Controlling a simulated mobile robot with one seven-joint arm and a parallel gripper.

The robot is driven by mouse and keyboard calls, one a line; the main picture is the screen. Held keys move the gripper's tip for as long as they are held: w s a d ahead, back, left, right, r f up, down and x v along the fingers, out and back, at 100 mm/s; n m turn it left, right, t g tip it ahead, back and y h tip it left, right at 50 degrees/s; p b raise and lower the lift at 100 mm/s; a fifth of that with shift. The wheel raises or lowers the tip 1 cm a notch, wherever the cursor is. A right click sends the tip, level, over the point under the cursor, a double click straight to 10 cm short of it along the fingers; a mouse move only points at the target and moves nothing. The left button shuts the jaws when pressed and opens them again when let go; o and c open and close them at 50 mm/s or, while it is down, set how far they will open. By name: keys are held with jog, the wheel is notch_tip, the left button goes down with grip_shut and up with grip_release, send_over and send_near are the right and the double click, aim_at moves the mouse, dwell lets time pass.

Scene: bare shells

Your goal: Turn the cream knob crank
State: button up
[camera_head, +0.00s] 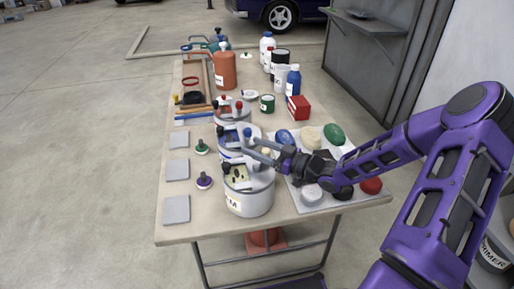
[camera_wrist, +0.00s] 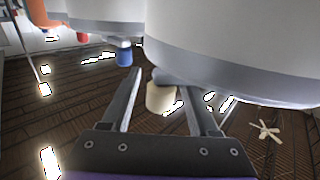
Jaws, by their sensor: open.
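The cream knob (camera_wrist: 160,98) is a short cylinder hanging under a grey crank arm in the wrist view, beside a large grey can. It lies between the two fingers of my gripper (camera_wrist: 161,78), with a visible gap on each side. In the head view my gripper (camera_head: 256,148) reaches from the right over the front grey can (camera_head: 252,200), which has a crank on its lid. The cream knob is small and partly hidden by the fingers there. I cannot tell whether a finger touches it. The gripper is open.
More cans with cranks stand behind, one with a blue knob (camera_wrist: 124,56). A tray (camera_head: 310,206) of coloured lids lies under my arm. Small knobs and grey squares (camera_head: 177,209) lie on the left. Bottles and a red box (camera_head: 299,108) stand at the back.

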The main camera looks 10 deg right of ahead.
jog(key=shift+c, duration=0.3)
grip_shut()
